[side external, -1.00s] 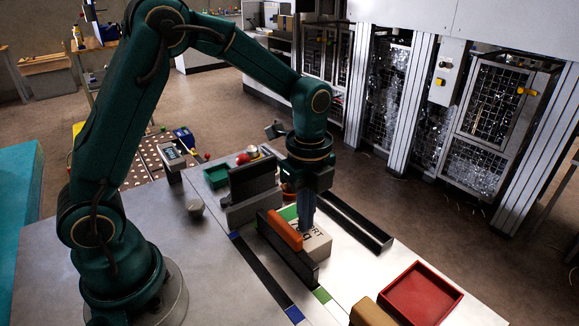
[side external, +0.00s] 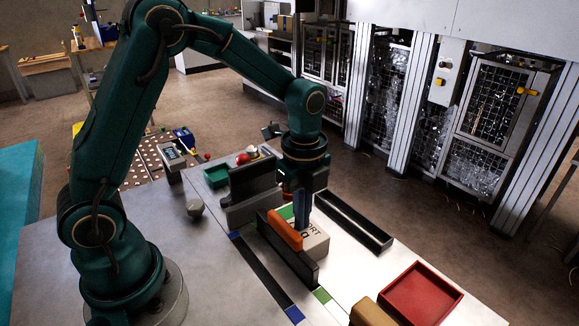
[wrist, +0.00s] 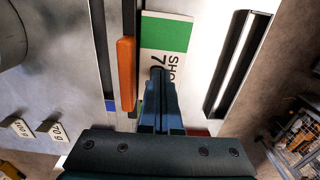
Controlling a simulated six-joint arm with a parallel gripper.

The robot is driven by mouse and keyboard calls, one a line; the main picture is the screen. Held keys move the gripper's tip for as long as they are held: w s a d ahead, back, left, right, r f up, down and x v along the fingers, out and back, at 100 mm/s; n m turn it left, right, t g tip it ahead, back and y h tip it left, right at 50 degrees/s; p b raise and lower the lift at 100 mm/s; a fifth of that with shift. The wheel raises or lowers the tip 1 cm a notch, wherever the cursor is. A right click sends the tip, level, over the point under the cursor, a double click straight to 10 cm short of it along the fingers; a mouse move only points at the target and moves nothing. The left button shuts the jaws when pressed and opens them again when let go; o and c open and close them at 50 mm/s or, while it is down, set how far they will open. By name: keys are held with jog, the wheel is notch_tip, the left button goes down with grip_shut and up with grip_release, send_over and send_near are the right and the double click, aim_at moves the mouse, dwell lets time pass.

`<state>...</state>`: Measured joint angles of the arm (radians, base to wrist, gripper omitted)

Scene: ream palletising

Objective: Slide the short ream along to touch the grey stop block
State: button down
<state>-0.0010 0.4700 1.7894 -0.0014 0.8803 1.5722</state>
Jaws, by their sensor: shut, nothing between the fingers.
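The short ream (side external: 318,243) is a white block with a green band and dark lettering. It lies on the metal table, partly hidden by the orange bar and my fingers; its label also shows in the wrist view (wrist: 166,35). My gripper (side external: 304,230) is shut and empty, pointing down, its fingertips over the lettered top of the ream; whether they press on it is unclear. The fingers also show in the wrist view (wrist: 157,73). The grey stop block (side external: 250,208) stands past the ream's green end; I cannot tell whether they touch.
An orange bar (side external: 284,231) on a black rail (side external: 300,262) flanks the ream's left side. A black channel (side external: 355,222) lies on the right. A red tray (side external: 420,292) and a brown block (side external: 370,312) stand at the front right.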

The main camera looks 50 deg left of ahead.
aim_at(291, 222)
jog(key=shift+s+a+f, duration=0.1)
jog(key=shift+s+a, duration=0.15)
jog(key=shift+a, duration=0.4)
jog(key=shift+s+a, duration=0.2)
jog(key=shift+a, duration=0.4)
jog(key=shift+w+d+r, duration=0.1)
jog(key=shift+r, duration=3.5)
jog(key=shift+w+d, duration=0.2)
jog(key=shift+d, duration=0.15)
jog(key=shift+f, duration=3.3)
jog(key=shift+f, duration=0.2)
jog(key=shift+a, duration=0.1)
jog(key=shift+s+a+f, duration=0.1)
jog(key=shift+s+a, duration=0.35)
jog(key=shift+a, duration=0.3)
jog(key=shift+s+a+f, duration=0.1)
jog(key=shift+s+a, duration=0.35)
jog(key=shift+a, duration=0.25)
